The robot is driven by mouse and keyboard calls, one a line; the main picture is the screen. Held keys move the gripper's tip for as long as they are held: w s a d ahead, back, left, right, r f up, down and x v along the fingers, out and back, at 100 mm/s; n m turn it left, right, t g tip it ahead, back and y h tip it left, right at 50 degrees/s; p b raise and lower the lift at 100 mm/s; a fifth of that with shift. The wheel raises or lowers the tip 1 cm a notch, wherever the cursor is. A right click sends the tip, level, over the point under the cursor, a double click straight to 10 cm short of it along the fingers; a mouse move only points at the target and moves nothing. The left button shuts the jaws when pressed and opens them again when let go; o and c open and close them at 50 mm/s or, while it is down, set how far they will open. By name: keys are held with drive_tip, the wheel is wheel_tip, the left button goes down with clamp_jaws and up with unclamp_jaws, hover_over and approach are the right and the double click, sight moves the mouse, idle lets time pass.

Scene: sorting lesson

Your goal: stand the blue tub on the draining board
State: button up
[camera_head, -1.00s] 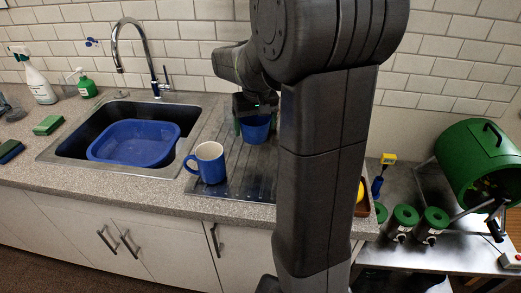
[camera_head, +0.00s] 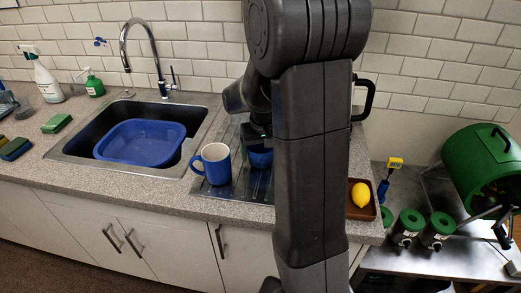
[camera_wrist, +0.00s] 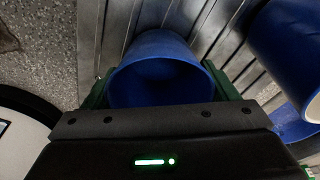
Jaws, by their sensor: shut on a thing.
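The blue tub (camera_wrist: 155,50) is between the green fingers of my gripper (camera_wrist: 158,88) in the wrist view, which is shut on it. Its open mouth faces the wrist camera. In the head view the tub (camera_head: 260,159) shows partly, below my dark gripper (camera_head: 258,140); my arm hides its right side. It is over the ridged metal draining board (camera_head: 233,186), right of the sink. I cannot tell whether its base touches the board.
A blue mug (camera_head: 214,164) stands close left of the tub on the board. A blue basin (camera_head: 140,143) sits in the sink (camera_head: 84,148). A lemon (camera_head: 360,194) lies in a brown tray (camera_head: 357,212) at right. A dark handle (camera_head: 367,97) shows behind my arm.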

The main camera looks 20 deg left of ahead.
drive_tip(key=o, duration=1)
wheel_tip(320, 180, up, 12)
drive_tip(key=s+d, duration=0.1)
drive_tip(key=shift+s, duration=0.2)
drive_tip(key=shift+d, duration=0.1)
